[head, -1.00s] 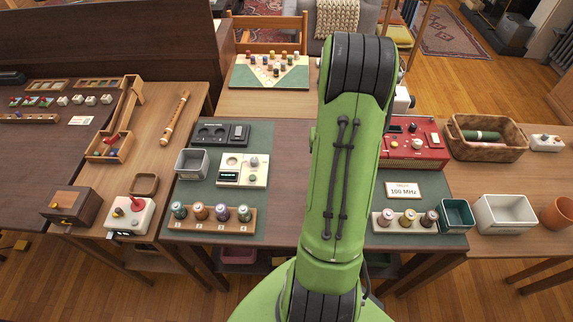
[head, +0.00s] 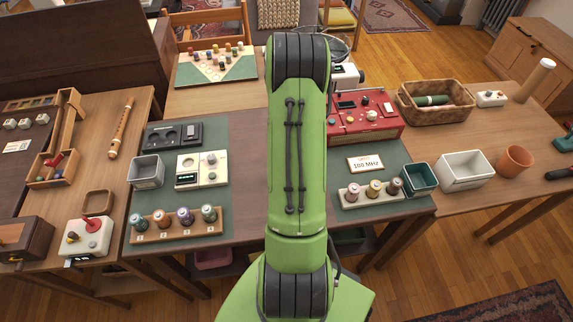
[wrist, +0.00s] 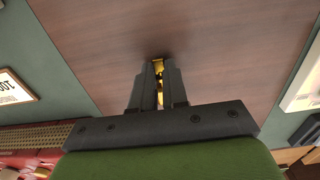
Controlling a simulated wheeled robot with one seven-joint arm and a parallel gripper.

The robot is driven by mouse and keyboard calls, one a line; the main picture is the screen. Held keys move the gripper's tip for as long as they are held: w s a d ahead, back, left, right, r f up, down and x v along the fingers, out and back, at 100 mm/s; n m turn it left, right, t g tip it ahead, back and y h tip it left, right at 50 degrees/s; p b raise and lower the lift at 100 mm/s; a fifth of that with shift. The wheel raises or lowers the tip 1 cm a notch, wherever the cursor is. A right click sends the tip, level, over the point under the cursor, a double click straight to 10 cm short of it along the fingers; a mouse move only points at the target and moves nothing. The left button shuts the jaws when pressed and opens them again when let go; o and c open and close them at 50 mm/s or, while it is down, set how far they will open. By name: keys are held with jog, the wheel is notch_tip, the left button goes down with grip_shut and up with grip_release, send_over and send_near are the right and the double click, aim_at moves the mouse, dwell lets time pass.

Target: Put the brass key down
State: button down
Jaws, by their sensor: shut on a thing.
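In the wrist view my gripper (wrist: 158,88) is shut on the brass key (wrist: 158,66), and only a small gold-coloured part of it shows between the fingers. The fingertips are over a bare brown strip of the table (wrist: 205,40) between two green mats. A dark shadow lies close by the fingertips; I cannot tell whether the key touches the wood. In the head view my arm hides the gripper and the key.
Right of the strip are the red radio (head: 372,122), a 100 MHz card (head: 365,163), a spool rack (head: 370,197) and a green bin (head: 420,180). Left are a grey bin (head: 147,172), a cream device (head: 202,170) and another spool rack (head: 172,225).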

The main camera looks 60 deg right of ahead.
jog(key=c, duration=1.1)
grip_release()
jog(key=shift+c, duration=0.2)
notch_tip(320, 180, up, 12)
jog(key=p, duration=0.3)
jog(key=shift+r, duration=0.15)
